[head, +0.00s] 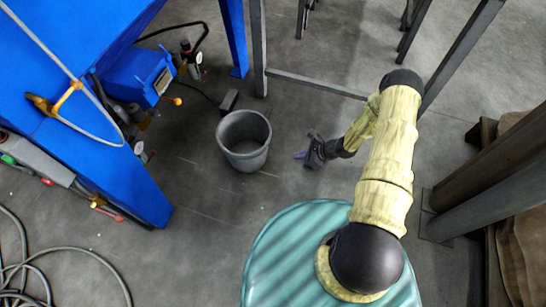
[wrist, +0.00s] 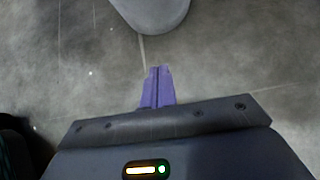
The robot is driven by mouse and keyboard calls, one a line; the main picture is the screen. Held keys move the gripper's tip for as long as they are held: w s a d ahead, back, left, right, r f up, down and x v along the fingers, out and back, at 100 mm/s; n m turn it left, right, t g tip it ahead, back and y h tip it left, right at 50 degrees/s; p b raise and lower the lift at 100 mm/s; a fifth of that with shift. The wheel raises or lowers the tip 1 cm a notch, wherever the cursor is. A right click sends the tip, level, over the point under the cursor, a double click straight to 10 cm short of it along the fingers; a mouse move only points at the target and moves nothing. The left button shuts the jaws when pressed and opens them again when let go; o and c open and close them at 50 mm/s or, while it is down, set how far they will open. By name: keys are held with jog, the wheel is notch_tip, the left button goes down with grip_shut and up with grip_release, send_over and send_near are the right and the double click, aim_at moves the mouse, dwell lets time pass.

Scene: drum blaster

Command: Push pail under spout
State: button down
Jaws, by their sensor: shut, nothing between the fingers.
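The pail (head: 244,140) is a grey open bucket standing upright on the concrete floor in the middle of the head view. In the wrist view, part of its grey side (wrist: 153,14) shows at the top edge. My gripper (head: 300,155) is low over the floor to the right of the pail, with a gap between them. Its purple fingers (wrist: 158,86) are shut and empty, and they point toward the pail. I cannot make out a spout for certain; the blue machine (head: 130,170) at the left has fittings on its side.
A small dark block (head: 229,100) lies just behind the pail. Grey metal frame legs (head: 258,50) stand behind it. Hoses (head: 70,255) lie on the floor at lower left. The floor between pail and machine is mostly clear.

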jog(key=b+x, duration=0.6)
jog(key=x, duration=0.4)
jog(key=shift+f+b, duration=0.3)
jog(key=shift+f, duration=0.05)
jog(key=shift+w+a+r+b, duration=0.1)
jog(key=shift+w+a+b, duration=0.1)
jog(key=shift+a+b, duration=0.3)
jog(key=shift+w+a+r+b, duration=0.15)
jog(key=shift+a+b, duration=0.1)
jog(key=shift+a, duration=0.45)
jog(key=shift+w+a+r+b, duration=0.1)
jog(key=shift+w+a+b, duration=0.2)
jog(key=shift+a, duration=0.4)
